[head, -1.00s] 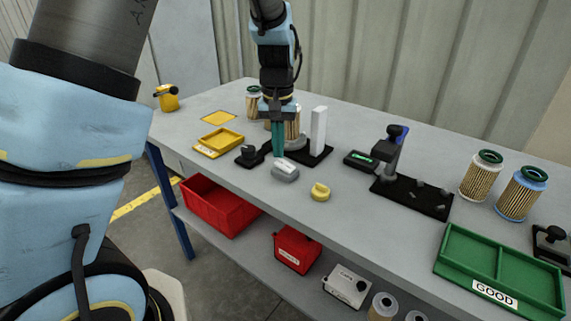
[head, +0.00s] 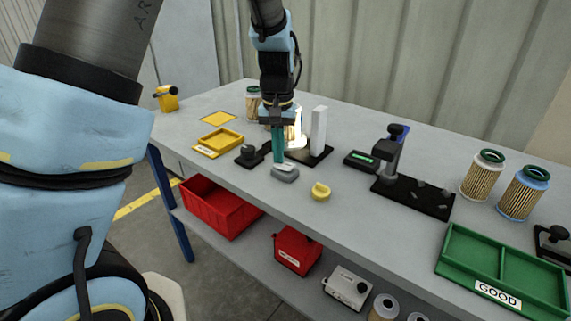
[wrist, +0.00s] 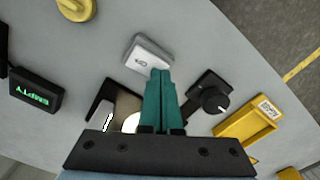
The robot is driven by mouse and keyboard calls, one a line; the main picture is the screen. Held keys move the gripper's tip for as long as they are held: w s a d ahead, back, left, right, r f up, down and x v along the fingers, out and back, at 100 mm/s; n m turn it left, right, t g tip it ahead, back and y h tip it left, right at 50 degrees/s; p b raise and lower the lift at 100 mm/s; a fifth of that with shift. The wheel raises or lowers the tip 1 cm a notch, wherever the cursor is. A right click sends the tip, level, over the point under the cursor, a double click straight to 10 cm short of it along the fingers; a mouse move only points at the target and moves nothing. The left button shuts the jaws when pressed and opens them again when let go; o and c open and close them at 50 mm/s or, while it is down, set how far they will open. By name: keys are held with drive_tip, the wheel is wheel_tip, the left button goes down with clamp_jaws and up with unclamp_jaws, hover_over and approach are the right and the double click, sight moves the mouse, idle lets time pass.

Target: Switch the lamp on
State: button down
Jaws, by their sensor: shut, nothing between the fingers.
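The lamp's white upright panel (head: 318,131) stands on a black base behind my gripper. A bright glow lights the filter cartridge (head: 297,134) beside it, and a bright white patch also shows in the wrist view (wrist: 131,122). A small grey switch box (head: 285,174) with a pale labelled top lies on the table in front of the base; it also shows in the wrist view (wrist: 147,54). My gripper (head: 278,160) has teal fingers, shut and empty, pointing down. Its fingertips (wrist: 160,72) are at the box's near edge; I cannot tell whether they touch it.
A black knobbed block (head: 248,154) and a yellow tray (head: 219,140) are left of my gripper. A yellow knob (head: 320,191) lies to the right. A small display reading EMPTY (wrist: 36,92), a black clamp stand (head: 390,160), filters and a green tray (head: 452,270) stand further right.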

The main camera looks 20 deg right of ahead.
wheel_tip(320, 180, up, 7)
drive_tip(key=p, duration=0.6)
idle(0.6)
drive_tip(key=s+a+r+n, duration=0.1)
drive_tip(key=s+a+n, duration=0.1)
drive_tip(key=a, duration=1.3)
drive_tip(key=s+a+r+n+t, duration=0.1)
drive_tip(key=s+a+r+n, duration=0.1)
drive_tip(key=a, duration=1.3)
drive_tip(key=shift+n+t, duration=0.3)
drive_tip(key=shift+n, duration=0.2)
